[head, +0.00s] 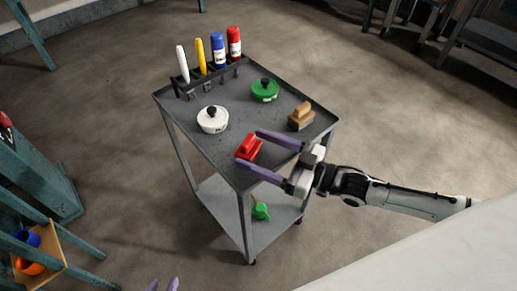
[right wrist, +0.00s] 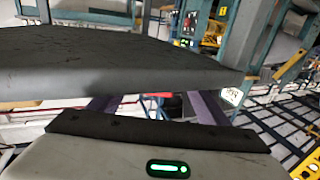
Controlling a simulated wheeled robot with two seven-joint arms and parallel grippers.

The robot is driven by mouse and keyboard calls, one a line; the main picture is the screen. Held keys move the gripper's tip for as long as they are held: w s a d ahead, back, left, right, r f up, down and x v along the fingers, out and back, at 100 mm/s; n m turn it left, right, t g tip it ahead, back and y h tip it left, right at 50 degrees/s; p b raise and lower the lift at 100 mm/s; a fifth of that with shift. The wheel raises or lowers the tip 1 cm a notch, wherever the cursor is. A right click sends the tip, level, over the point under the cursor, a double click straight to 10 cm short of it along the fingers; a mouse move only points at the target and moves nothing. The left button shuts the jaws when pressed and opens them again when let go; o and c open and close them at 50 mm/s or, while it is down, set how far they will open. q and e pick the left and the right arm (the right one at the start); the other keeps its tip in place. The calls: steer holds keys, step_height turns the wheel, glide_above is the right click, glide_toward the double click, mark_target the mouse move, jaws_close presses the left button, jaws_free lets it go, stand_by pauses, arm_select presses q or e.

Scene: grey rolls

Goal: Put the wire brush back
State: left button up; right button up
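A tan wooden brush-like block (head: 301,116) with a raised grip and darker base sits at the right side of the grey cart's top. A red block (head: 248,148) with a raised handle sits near the cart's front corner. I cannot tell for sure which is the wire brush. My right gripper (head: 250,150) is open, its purple fingers on either side of the red block, with no clear contact. In the right wrist view a little red (right wrist: 166,97) shows between the fingers, mostly hidden by the tabletop edge. My left gripper (head: 163,284) shows only two separated purple tips at the bottom edge.
The cart top (head: 231,170) also carries a white lidded pot (head: 212,120), a green one (head: 265,90) and a dark rack (head: 184,91) with white, yellow, blue and red upright items. A green item (head: 261,211) lies on the lower shelf. A teal bench stands at left.

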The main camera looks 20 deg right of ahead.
steer(key=shift+r, duration=0.1)
steer(key=shift+s+d, duration=0.1)
steer(key=v, duration=1.1)
steer(key=shift+s+d+p, duration=0.25)
steer(key=shift+d+p, duration=0.1)
steer(key=shift+p, duration=0.1)
